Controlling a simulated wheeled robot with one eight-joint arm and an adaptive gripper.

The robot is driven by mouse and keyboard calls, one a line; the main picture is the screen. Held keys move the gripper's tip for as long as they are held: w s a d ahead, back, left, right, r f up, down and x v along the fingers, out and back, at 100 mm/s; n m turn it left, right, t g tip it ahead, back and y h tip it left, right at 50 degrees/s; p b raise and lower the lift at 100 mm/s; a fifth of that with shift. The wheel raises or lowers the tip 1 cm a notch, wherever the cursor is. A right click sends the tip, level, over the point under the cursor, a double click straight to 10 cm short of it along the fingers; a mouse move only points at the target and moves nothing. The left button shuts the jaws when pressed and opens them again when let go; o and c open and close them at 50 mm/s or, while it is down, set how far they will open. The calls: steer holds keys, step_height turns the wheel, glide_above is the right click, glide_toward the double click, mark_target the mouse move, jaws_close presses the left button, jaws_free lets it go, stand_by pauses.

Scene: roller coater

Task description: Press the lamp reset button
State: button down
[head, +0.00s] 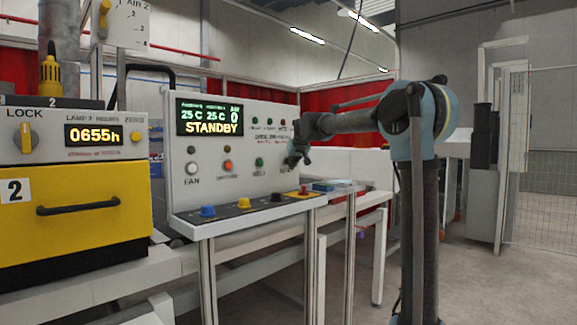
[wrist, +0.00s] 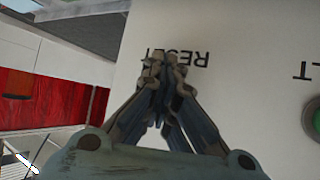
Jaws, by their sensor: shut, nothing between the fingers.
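My gripper (head: 297,156) is shut and empty, close in front of the right end of the white control panel (head: 179,120). In the wrist view my fingers (wrist: 164,64) come together over an upside-down RESET label (wrist: 191,57) and cover part of it. Any button by that label is hidden behind the fingers. I cannot tell if the fingertips touch the panel. A green button (wrist: 314,118) sits to the right in the wrist view, and also shows in the head view (head: 259,162).
The panel screen (head: 209,117) reads STANDBY. A white button (head: 191,168) and an orange one (head: 227,165) are further left. Blue, yellow, black and red controls line the sloped ledge (head: 190,228) below. A black handle (head: 78,206) crosses the yellow front. Floor at right is open.

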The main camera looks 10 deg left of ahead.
steer(key=shift+s+d, duration=0.5)
steer(key=shift+d, duration=0.15)
steer(key=shift+s+d, duration=0.8)
steer(key=shift+d, duration=0.2)
steer(key=shift+s+d, duration=0.75)
steer(key=shift+d, duration=0.25)
steer(key=s+d+f+m+g+h, duration=0.1)
steer(key=s+d+f, duration=0.5)
steer(key=s, duration=0.3)
steer(key=s+d+f+g+h, duration=0.1)
steer(key=s+d+f, duration=0.5)
steer(key=s, duration=0.2)
steer(key=s+d+f+m+g+h, duration=0.1)
steer(key=s+d+f+g, duration=0.1)
steer(key=s+d+f, duration=0.6)
steer(key=s+d+f+m+g, duration=0.1)
steer(key=s+d+f+g, duration=0.1)
steer(key=s+f, duration=0.8)
steer(key=s+d+f+m+g, duration=0.1)
steer(key=s+d+f, duration=0.3)
steer(key=s+f, duration=0.6)
steer(key=s, duration=0.5)
steer(key=shift+s+f+g+h, duration=0.15)
steer(key=shift+s+g+h, duration=0.2)
steer(key=shift+g+h, duration=0.05)
